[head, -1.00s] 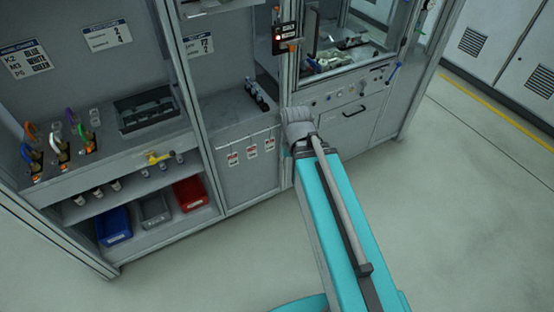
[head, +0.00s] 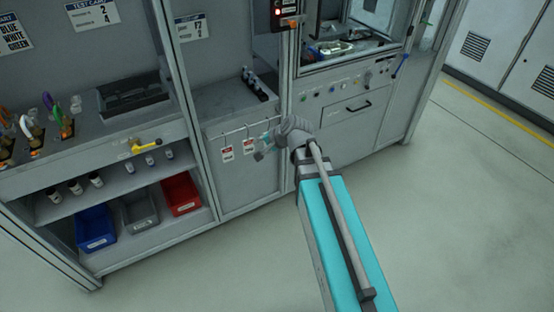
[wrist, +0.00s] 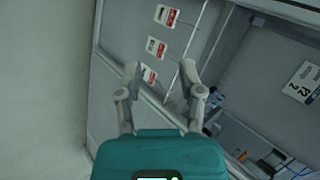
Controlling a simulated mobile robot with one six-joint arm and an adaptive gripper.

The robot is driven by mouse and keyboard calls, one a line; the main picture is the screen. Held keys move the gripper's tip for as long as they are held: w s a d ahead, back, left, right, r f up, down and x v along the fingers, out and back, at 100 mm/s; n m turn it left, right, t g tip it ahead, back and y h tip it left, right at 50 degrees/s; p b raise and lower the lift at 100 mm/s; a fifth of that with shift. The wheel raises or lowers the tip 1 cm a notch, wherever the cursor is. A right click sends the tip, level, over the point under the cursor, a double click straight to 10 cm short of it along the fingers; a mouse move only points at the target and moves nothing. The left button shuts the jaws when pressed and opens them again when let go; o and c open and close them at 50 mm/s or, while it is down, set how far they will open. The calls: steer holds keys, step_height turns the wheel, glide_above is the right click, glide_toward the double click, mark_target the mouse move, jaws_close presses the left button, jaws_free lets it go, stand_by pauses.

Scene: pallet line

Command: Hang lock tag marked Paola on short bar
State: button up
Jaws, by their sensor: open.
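Three white-and-red lock tags hang in a row from a thin bar on the cabinet front. In the head view the left tag (head: 227,153) and the middle tag (head: 249,147) show, and my gripper hides the third. In the wrist view all three show: one at the top (wrist: 166,15), one in the middle (wrist: 156,47) and one nearest my fingers (wrist: 149,74). The names are too small to read. The bar (head: 236,132) runs above the tags. My gripper (wrist: 160,68) is open and empty, in front of the tag row at its right end. I cannot tell which bar is the short one.
A yellow-handled part (head: 146,145) sticks out at the shelf edge on the left. Blue (head: 95,228), grey (head: 141,210) and red (head: 181,193) bins stand on the lower shelf. A drawer (head: 345,115) and buttons are to the right. The floor in front is clear.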

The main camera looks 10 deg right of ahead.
steer(key=w+d+f+m+t+h+b, duration=0.2)
steer(key=w+d+f+m+t+b, duration=0.2)
steer(key=m+b, duration=0.9)
steer(key=w+d+f+m+t+h+b, duration=0.2)
steer(key=w+d+f+m+t+b, duration=0.3)
steer(key=w+f+m+b, duration=0.8)
step_height(320, 180, down, 3)
steer(key=t+b, duration=0.2)
steer(key=b, duration=0.4)
steer(key=shift+w+t, duration=0.25)
steer(key=shift+t, duration=0.15)
steer(key=shift+w+r, duration=0.1)
steer(key=shift+w+a, duration=0.25)
steer(key=shift+w, duration=2)
steer(key=shift+w+a, duration=0.3)
steer(key=shift+w, duration=1.95)
steer(key=shift+w+a, duration=0.25)
steer(key=shift+w, duration=2)
jaws_close()
